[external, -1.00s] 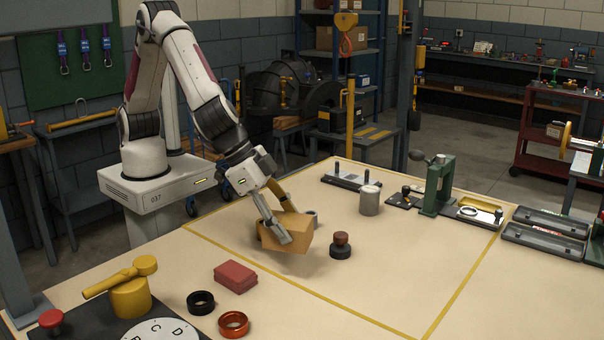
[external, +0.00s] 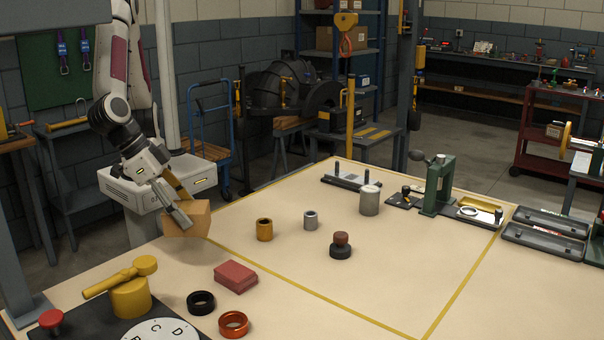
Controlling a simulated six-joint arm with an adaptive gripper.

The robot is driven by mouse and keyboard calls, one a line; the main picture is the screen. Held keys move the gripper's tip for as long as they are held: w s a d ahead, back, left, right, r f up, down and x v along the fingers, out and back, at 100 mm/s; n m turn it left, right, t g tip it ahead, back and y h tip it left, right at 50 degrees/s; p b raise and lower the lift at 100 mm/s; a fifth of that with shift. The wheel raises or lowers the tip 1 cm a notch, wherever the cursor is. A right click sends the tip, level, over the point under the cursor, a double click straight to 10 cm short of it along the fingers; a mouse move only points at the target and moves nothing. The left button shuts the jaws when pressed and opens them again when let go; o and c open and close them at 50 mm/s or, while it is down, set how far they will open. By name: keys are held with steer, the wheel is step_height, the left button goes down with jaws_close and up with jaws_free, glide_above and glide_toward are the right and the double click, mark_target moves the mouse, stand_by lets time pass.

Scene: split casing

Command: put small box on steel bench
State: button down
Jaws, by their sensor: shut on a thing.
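The small box (external: 196,221) is a plain brown cardboard box, slightly tilted. My gripper (external: 185,213) is shut on it, with the near finger along its front side; the far finger is partly hidden. The box is held above the left edge area of the beige table, outside the yellow line. A grey metal bench (external: 78,150) stands against the wall at the left, partly hidden by my arm. Another grey bench (external: 345,139) stands behind the table; I cannot tell which one is the steel bench.
The beige table (external: 400,270) holds a yellow ring (external: 264,229), a grey ring (external: 311,220), a red block (external: 235,277), a black ring (external: 201,302) and an orange ring (external: 233,323). A blue trolley (external: 212,130) stands behind my base.

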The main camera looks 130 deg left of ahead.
steer(key=shift+n, duration=0.4)
steer(key=s, duration=0.4)
steer(key=shift+s+d+r, duration=0.35)
steer(key=shift+s, duration=0.05)
steer(key=shift+f, duration=0.1)
steer(key=shift+f, duration=3)
steer(key=shift+f, duration=0.1)
steer(key=shift+f, duration=1.8)
steer(key=c, duration=1)
jaws_free()
steer(key=shift+f, duration=0.1)
steer(key=shift+o, duration=0.2)
